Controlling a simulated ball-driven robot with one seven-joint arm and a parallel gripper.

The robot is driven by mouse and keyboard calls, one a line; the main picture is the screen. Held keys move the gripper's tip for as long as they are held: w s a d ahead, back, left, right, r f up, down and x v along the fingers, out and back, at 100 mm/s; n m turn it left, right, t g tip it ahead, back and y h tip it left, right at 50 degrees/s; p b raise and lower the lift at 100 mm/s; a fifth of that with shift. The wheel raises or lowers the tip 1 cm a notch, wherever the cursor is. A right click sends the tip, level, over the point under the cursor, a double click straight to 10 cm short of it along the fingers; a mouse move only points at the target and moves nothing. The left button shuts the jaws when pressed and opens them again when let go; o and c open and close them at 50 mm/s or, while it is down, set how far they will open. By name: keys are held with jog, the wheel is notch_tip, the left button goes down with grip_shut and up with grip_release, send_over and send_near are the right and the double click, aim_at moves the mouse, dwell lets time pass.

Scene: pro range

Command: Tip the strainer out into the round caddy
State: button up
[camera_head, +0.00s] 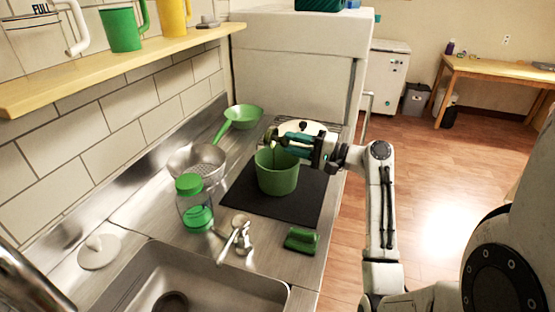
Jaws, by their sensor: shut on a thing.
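My gripper (290,139) is above the round caddy, shut on a small dark and greenish thing that looks like the strainer (272,136). The strainer is held at the caddy's far-left rim and appears tilted; its inside and any contents cannot be made out. The round caddy (278,178) is a green open-topped tub standing upright on a black mat (240,197). My gripper hides part of its opening. Whether the strainer touches the rim cannot be told.
A metal colander (197,160), a green-handled bowl (245,115) and a green-lidded jar (196,210) stand left of the caddy. A light round thing (308,126) lies behind my gripper. A green brush (301,240) and the sink (190,285) are in front.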

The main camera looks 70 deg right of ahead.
aim_at(272, 129)
jog(key=w+r+g+p, duration=0.1)
jog(key=g+p, duration=0.1)
jog(key=p, duration=0.1)
jog(key=w+r+g+p, duration=0.1)
jog(key=p, duration=0.2)
jog(key=shift+r+g+p, duration=0.2)
jog(key=shift+g+p, duration=0.1)
jog(key=shift+g, duration=0.1)
jog(key=shift+f, duration=0.3)
jog(key=shift+w+r+g+p, duration=0.35)
jog(key=shift+r+g+p, duration=0.15)
jog(key=shift+p, duration=0.35)
jog(key=g+p, duration=0.1)
jog(key=p, duration=0.1)
jog(key=w+g+p, duration=0.1)
jog(key=p, duration=0.2)
jog(key=shift+r, duration=0.35)
jog(key=shift+w+f+g, duration=0.1)
jog(key=shift+w+g, duration=0.15)
jog(key=shift+g, duration=0.05)
jog(key=w+g, duration=0.1)
jog(key=g, duration=0.1)
jog(key=shift+w+r+g, duration=0.25)
jog(key=shift+w+g, duration=0.15)
jog(key=w+g, duration=0.8)
jog(key=w, duration=0.3)
jog(key=shift+a+f+h+b, duration=0.15)
jog(key=shift+f+h+b, duration=0.2)
jog(key=shift+b, duration=0.1)
jog(key=shift+w, duration=0.1)
